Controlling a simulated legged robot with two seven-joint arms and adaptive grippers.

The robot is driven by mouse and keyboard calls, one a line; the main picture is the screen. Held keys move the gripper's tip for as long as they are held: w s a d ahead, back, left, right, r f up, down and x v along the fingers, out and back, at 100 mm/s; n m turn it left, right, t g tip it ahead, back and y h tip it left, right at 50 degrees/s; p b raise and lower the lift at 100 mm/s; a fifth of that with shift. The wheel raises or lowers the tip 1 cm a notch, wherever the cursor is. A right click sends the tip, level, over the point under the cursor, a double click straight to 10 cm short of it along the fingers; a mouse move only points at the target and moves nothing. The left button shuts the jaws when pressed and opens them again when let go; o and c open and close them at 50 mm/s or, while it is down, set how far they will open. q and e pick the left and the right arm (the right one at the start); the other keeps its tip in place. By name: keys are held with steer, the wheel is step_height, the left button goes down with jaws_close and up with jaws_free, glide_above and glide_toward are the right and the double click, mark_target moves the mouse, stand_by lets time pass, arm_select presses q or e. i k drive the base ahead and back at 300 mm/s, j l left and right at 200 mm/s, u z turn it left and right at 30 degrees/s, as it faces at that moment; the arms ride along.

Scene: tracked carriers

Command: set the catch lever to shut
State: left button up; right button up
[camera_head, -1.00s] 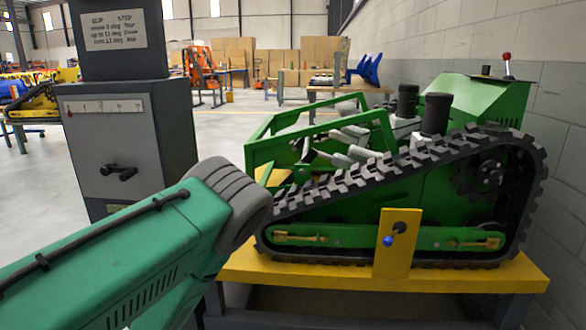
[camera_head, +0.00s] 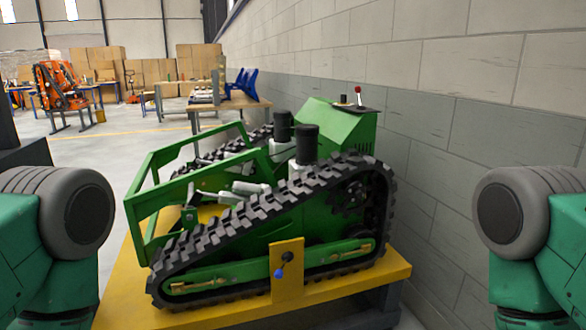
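A green tracked carrier (camera_head: 265,202) with black tracks stands on a yellow stand (camera_head: 130,296). On its near side, a yellow plate (camera_head: 287,261) bears a small dark catch lever with a blue knob (camera_head: 279,273), which points down and to the left. A red-knobbed lever (camera_head: 358,91) stands upright on top at the rear of the carrier. My two green arms show at the left and right edges, with dark grey joints. Neither gripper is in view.
A grey block wall (camera_head: 470,110) runs close along the carrier's right side. Workbenches (camera_head: 229,103), an orange machine (camera_head: 58,91) and cardboard boxes (camera_head: 100,66) stand in the background. Open floor lies at the left behind the carrier.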

mark_target(278, 273)
steer(key=u, duration=1.5)
steer(key=z, duration=1.4)
steer(key=i+z, duration=0.1)
steer(key=z, duration=0.3)
steer(key=i+j+z, duration=0.1)
steer(key=z, duration=0.25)
steer(key=i+j+z, duration=0.1)
steer(key=z, duration=0.3)
steer(key=j, duration=0.1)
